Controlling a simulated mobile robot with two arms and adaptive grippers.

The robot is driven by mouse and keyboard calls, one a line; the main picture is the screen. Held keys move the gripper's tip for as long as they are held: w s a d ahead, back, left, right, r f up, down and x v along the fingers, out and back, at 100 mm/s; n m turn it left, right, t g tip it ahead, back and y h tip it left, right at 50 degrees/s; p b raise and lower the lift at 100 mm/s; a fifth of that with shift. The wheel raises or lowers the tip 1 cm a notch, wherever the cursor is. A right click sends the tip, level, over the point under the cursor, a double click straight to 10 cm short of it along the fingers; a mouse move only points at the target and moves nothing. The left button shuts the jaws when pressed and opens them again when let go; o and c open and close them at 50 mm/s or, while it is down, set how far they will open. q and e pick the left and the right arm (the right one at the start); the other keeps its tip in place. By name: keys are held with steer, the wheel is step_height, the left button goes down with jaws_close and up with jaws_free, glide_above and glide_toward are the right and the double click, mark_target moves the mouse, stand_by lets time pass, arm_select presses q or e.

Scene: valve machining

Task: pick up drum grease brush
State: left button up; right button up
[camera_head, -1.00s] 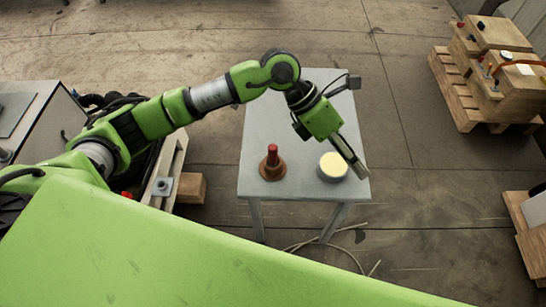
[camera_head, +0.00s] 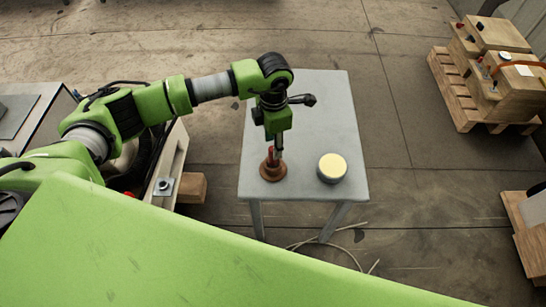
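The drum grease brush (camera_head: 271,172) stands upright on the grey table, with a red handle and a round brown base. My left gripper (camera_head: 277,156) points down right at the red handle and partly covers it. The fingers are small here, and I cannot tell whether they are open or shut, or whether they touch the handle. My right gripper is not in view.
A round tin with a pale yellow top (camera_head: 332,167) stands on the table (camera_head: 315,110) to the right of the brush. Wooden crates on a pallet (camera_head: 492,75) are at the far right. Cables lie on the floor under the table.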

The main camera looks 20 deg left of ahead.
arm_select(q)
steer(key=shift+f, duration=0.4)
step_height(320, 180, down, 4)
steer(key=shift+a+r+p, duration=0.1)
steer(key=shift+r+p, duration=0.05)
steer(key=shift+p, duration=0.75)
steer(key=shift+f, duration=0.35)
jaws_close()
